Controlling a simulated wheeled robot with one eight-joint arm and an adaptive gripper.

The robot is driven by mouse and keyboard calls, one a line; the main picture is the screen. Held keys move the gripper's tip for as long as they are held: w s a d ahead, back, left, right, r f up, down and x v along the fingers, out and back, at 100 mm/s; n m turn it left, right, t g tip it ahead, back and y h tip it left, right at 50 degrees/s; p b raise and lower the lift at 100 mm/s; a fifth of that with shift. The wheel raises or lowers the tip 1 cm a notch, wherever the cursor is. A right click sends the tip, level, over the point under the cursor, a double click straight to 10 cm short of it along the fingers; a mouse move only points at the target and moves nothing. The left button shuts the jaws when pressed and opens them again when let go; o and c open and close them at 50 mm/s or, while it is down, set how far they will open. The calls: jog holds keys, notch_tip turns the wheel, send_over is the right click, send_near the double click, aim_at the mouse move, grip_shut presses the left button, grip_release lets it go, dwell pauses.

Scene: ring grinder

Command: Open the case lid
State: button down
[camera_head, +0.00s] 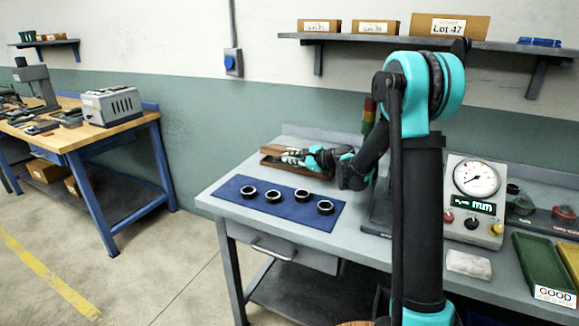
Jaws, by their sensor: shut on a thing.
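The brown wooden case (269,161) lies at the back left of the grey workbench, close to the wall. My gripper (291,156) is at the case, reaching in from the right. Its fingers are shut on the case lid (270,149) at this spot. The gripper hides part of the case, and the picture is too small to tell how far the lid is raised.
A blue mat (284,216) with several dark rings lies in front of the case. A gauge box (474,200), a white cloth (468,264), and a green tray (540,262) stand to the right. A shelf (345,40) with boxes hangs above.

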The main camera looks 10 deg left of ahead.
jog(key=w+r+m, duration=0.1)
jog(key=w+r+m+g, duration=0.1)
jog(key=r, duration=0.1)
jog(key=w+d+r+m+g, duration=0.1)
jog(key=r, duration=0.1)
jog(key=shift+w+d+r, duration=0.1)
jog(key=shift+w+r, duration=0.05)
jog(key=w+r+m, duration=0.1)
jog(key=w, duration=0.1)
jog(key=w+d+r+m+g, duration=0.1)
jog(key=w+r, duration=0.1)
jog(key=shift+d+g+y, duration=0.2)
jog(key=shift+g+y, duration=0.1)
jog(key=shift+w+d+r, duration=0.2)
jog(key=shift+w+r, duration=0.05)
jog(key=shift+w, duration=0.3)
jog(key=shift+w+d+r, duration=0.2)
jog(key=shift+w, duration=0.3)
jog(key=c, duration=1.9)
grip_release()
jog(key=shift+r, duration=0.15)
notch_tip(320, 180, up, 10)
jog(key=shift+f, duration=0.15)
